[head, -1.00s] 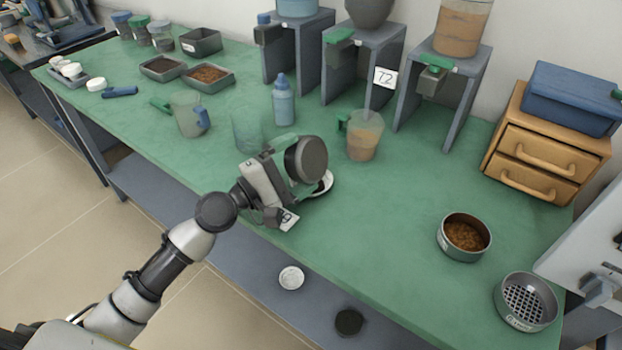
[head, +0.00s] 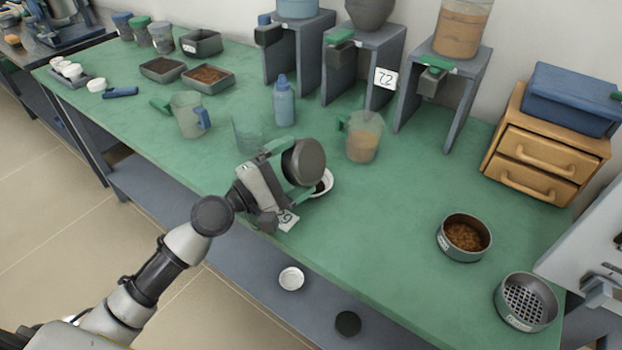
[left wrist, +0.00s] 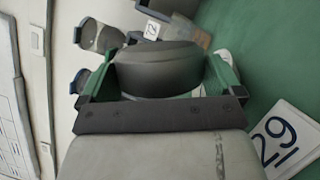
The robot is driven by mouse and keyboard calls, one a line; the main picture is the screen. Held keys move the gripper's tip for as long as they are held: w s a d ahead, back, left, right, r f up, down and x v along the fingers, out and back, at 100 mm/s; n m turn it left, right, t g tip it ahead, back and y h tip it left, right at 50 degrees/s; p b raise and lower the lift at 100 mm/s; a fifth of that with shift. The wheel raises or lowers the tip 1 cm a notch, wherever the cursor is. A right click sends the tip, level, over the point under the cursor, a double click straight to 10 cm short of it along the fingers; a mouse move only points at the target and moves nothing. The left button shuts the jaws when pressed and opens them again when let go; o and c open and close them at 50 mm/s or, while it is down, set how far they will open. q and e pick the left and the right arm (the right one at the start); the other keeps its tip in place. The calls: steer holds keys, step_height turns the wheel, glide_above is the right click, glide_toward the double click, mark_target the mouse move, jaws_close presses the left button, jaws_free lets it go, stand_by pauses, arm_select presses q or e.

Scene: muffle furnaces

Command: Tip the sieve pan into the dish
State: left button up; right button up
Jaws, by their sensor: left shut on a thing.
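My left gripper (head: 278,172) is shut on a dark grey round sieve pan (head: 305,162). The pan is tipped steeply on its side, its flat grey underside facing the camera. In the left wrist view the pan (left wrist: 158,68) sits between the green fingers. Just below and beside it, a white dish (head: 329,183) stands on the green bench, partly hidden by the pan and gripper. A small dark patch shows inside the dish. The inside of the pan is hidden. My right gripper is not in view.
A number card (head: 287,219) lies by the gripper. A clear beaker (head: 248,133), a blue bottle (head: 284,102) and a jug of tan material (head: 364,138) stand behind. A sieve with brown grains (head: 464,236) and a mesh sieve (head: 526,301) are at right. The bench between is clear.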

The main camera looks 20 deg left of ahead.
mark_target(307, 169)
arm_select(q)
steer(key=shift+r, duration=0.1)
steer(key=shift+w+d+r+m+g+p, duration=0.1)
steer(key=shift+w+d+m+g+p, duration=0.3)
steer(key=shift+m+p, duration=0.35)
steer(key=shift+w+d+r+m+y+p, duration=0.15)
steer(key=shift+w+d+m+y+p, duration=0.3)
steer(key=shift+m+p, duration=0.5)
steer(key=shift+d+m+g, duration=0.2)
steer(key=shift+m+g, duration=0.1)
steer(key=shift+w+d+f, duration=0.1)
steer(key=shift+f, duration=0.1)
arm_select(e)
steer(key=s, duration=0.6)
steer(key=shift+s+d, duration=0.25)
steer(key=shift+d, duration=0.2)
